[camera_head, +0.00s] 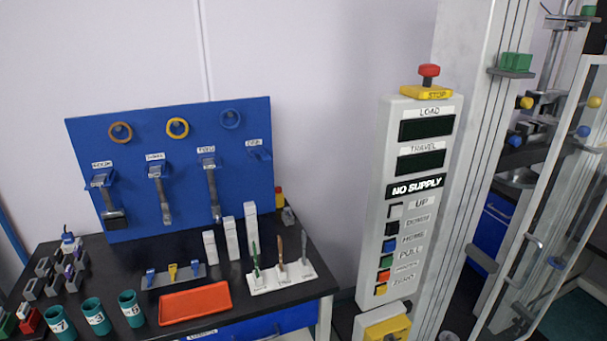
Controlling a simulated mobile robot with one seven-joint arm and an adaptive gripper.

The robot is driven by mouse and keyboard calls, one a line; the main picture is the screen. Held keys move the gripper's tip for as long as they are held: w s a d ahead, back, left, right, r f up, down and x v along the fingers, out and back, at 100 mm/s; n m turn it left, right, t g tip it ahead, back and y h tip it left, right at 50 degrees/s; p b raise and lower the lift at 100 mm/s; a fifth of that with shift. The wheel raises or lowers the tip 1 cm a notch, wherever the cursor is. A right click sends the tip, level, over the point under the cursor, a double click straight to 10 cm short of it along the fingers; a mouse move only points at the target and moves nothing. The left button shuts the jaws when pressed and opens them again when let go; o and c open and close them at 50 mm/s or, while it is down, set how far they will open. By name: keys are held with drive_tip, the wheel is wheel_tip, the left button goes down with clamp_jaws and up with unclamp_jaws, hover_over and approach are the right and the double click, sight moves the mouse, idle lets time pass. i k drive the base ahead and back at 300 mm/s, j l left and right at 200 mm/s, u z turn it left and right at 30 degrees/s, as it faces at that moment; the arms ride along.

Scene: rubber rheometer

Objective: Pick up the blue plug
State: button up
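A small blue piece with a pale label (68,238) stands at the back left of the black table; it may be the blue plug, but it is too small to tell. Two other blue pieces stand in a low grey rack (183,281), one at its left (151,274) and one at its right (196,267), with a yellow piece (173,271) between them. I cannot tell which of these blue pieces is the plug. My gripper is not in view.
A blue tool board (135,132) stands behind the black table (300,294). Teal cups (95,320), a red tray (195,302) and a white holder with upright tools (280,281) crowd its top. A control panel reading "NO SUPPLY" (417,188) stands right, beside a clear-doored machine.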

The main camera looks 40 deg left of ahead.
sight(67, 238)
drive_tip(key=u, duration=2.7)
drive_tip(key=i+j+z, duration=0.2)
drive_tip(key=z, duration=0.2)
drive_tip(key=i+j+z, duration=0.15)
drive_tip(key=z, duration=0.2)
drive_tip(key=i+j+z, duration=0.15)
drive_tip(key=j, duration=0.25)
drive_tip(key=i+j+z, duration=0.15)
drive_tip(key=j, duration=0.25)
drive_tip(key=i+j, duration=0.15)
drive_tip(key=j, duration=0.25)
drive_tip(key=i+j+z, duration=0.1)
drive_tip(key=j, duration=0.25)
drive_tip(key=i+j, duration=0.1)
drive_tip(key=j, duration=0.3)
drive_tip(key=i+j, duration=0.15)
drive_tip(key=j, duration=0.2)
drive_tip(key=j+u, duration=0.1)
drive_tip(key=j, duration=0.55)
